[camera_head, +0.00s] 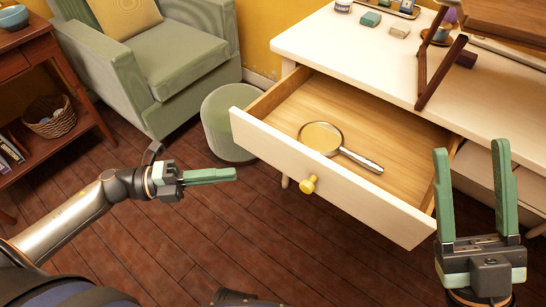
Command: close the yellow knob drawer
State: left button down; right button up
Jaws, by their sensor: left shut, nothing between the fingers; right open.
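The drawer (333,182) with the yellow knob (308,184) is pulled well out of the white desk (352,62). A magnifying glass (322,138) with a metal handle lies inside it. My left gripper (235,174) is shut and empty, in front of the drawer and to the left of the knob, apart from it. My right gripper (470,155) is open and points up at the drawer's right end. Its fingers overlap the drawer's right side in the picture; I cannot tell whether they touch.
A green round stool (223,125) stands close to the drawer's left end. A green armchair (150,60) is behind it. A wooden shelf unit (50,75) is at far left. A wooden stand (440,65) and small items are on the desk. The floor before the drawer is clear.

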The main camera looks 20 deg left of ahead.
aim_at(291, 156)
pick_arm(q)
jog(key=shift+w+d+b, duration=0.45)
jog(key=shift+w+d, duration=1.25)
jog(key=shift+d, duration=0.3)
jog(key=shift+w+d+b, duration=0.45)
jog(key=shift+w+d, duration=1.25)
jog(key=shift+d, duration=0.25)
pick_arm(e)
jog(key=shift+f, duration=1.05)
